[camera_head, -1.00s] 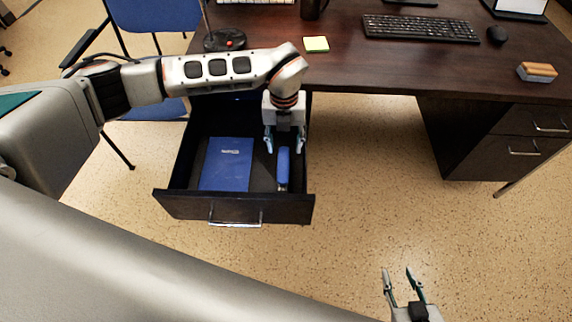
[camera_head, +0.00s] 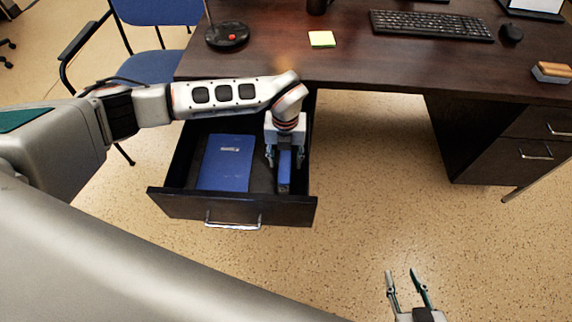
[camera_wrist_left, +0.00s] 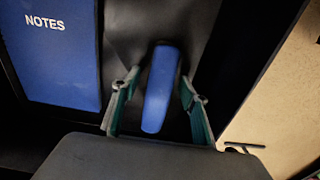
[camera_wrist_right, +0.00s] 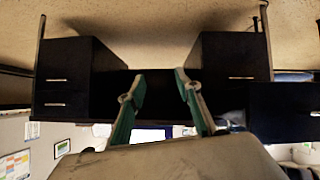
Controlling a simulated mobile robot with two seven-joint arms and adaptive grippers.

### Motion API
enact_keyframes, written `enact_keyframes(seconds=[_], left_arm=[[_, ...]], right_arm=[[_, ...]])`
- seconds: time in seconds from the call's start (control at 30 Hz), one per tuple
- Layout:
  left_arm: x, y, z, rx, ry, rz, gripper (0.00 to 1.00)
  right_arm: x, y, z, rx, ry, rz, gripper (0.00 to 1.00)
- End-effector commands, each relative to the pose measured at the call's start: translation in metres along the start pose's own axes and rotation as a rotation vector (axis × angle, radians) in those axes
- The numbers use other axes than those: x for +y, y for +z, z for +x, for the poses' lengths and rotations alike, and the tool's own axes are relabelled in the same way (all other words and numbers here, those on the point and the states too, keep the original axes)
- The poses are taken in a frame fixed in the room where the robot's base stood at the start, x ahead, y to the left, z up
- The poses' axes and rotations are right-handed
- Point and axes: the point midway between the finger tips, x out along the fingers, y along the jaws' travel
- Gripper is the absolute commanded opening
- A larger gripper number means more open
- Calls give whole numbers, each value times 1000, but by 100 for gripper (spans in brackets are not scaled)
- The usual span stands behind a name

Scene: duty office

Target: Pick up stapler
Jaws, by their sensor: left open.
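The blue stapler (camera_head: 284,168) lies in the right part of the open desk drawer (camera_head: 180,206). My left gripper (camera_head: 285,160) points down into the drawer over it, fingers open. In the left wrist view the stapler (camera_wrist_left: 161,88) lies lengthwise between the two open fingers (camera_wrist_left: 156,100), with a gap on each side. My right gripper (camera_head: 407,280) is open and empty over the floor at the lower right. In the right wrist view its fingers (camera_wrist_right: 160,100) stand apart with nothing between them.
A blue notebook (camera_head: 226,163), marked NOTES in the left wrist view (camera_wrist_left: 62,60), lies left of the stapler in the drawer. The drawer's walls are close around. The desktop (camera_head: 370,65) holds a keyboard (camera_head: 432,25), sticky notes (camera_head: 322,39) and a mouse (camera_head: 511,33).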

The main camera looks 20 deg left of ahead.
Motion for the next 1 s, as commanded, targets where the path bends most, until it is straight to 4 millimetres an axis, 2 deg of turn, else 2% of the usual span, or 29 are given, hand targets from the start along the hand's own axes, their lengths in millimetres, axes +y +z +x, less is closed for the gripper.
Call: enact_keyframes(seconds=[0.03, 0.17, 0.2, 0.47, 0.63, 0.83, 1.0], left_arm=[[0, 0, -1, -1, 0, 0, 39], [0, 0, -1, 0, 0, 0, 5], [0, 0, -1, 0, 0, 0, 0], [0, 0, -1, 0, 0, 0, 0], [0, 2, -14, -5, -1, 0, 0], [-1, 4, -59, -12, -4, 0, 0], [-1, 3, -107, -13, -4, 1, 0]], right_arm=[[0, 0, 0, -1, 0, 0, 34], [-1, 2, -1, -4, -1, 2, 34], [-2, 2, -1, -6, -1, 3, 34], [-3, 7, 0, -14, -1, 9, 34], [-1, 0, -1, -6, 4, 10, 34], [6, -10, -4, 4, 16, 7, 34], [6, 2, -9, -24, 17, 8, 34]])
